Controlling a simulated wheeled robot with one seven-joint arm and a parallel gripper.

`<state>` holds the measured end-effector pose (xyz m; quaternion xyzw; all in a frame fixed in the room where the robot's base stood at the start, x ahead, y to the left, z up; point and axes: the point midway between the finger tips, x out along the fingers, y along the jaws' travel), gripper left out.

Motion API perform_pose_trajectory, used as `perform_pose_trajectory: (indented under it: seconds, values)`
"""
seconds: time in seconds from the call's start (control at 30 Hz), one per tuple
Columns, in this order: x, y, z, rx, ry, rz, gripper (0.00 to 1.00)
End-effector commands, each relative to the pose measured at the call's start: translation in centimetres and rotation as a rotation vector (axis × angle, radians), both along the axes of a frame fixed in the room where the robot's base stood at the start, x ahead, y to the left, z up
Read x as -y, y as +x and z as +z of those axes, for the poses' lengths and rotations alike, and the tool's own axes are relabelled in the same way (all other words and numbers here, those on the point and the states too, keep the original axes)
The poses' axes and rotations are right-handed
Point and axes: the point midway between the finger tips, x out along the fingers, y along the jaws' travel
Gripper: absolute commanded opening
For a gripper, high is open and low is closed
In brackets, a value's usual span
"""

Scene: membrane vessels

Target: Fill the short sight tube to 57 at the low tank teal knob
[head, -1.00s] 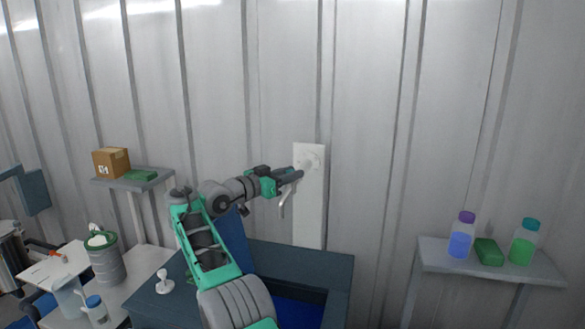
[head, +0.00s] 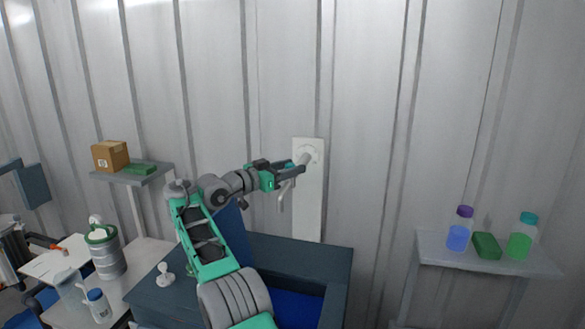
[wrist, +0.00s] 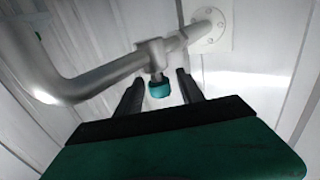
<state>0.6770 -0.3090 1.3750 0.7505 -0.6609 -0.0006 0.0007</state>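In the wrist view the teal knob (wrist: 159,89) sits under a grey metal pipe (wrist: 105,78) with a bent spout at the left. My gripper (wrist: 158,88) is open, its two dark fingers on either side of the knob with gaps showing. In the head view my gripper (head: 290,169) is at the faucet (head: 303,161), which comes out of a white wall panel (head: 311,195). The knob is hidden there behind my gripper. I cannot make out the sight tube, its scale or the low tank for certain.
A dark blue basin (head: 300,262) stands below the faucet. A right shelf (head: 435,250) holds a blue bottle (head: 458,236), a green block (head: 487,246) and a green bottle (head: 520,243). A left shelf (head: 150,178) holds a box (head: 109,156). A metal canister (head: 106,256) stands at lower left.

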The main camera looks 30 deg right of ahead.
Motion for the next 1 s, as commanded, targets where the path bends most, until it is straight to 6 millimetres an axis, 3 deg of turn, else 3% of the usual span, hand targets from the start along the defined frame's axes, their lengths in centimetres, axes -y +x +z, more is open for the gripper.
perform_pose_trajectory:
  seconds: [0.37, 0.47, 0.57, 0.7, 0.8, 0.93, 1.0]
  values:
    - [-0.1, 0.0, 0.2, 0.001, -0.001, 0.005, 0.49]
    - [-0.1, 0.5, 1.4, -0.003, -0.01, 0.042, 0.49]
    - [-0.6, 1.6, 4.1, -0.017, -0.033, 0.135, 0.49]
    - [-3.0, 3.1, 4.2, -0.097, 0.097, 0.347, 0.49]
    - [-5.2, 2.7, 3.2, -0.158, 0.179, 0.473, 0.49]
    - [-8.9, 0.6, 0.9, -0.253, 0.289, 0.632, 0.49]
    - [-11.7, -1.8, -1.3, -0.324, 0.363, 0.732, 0.49]
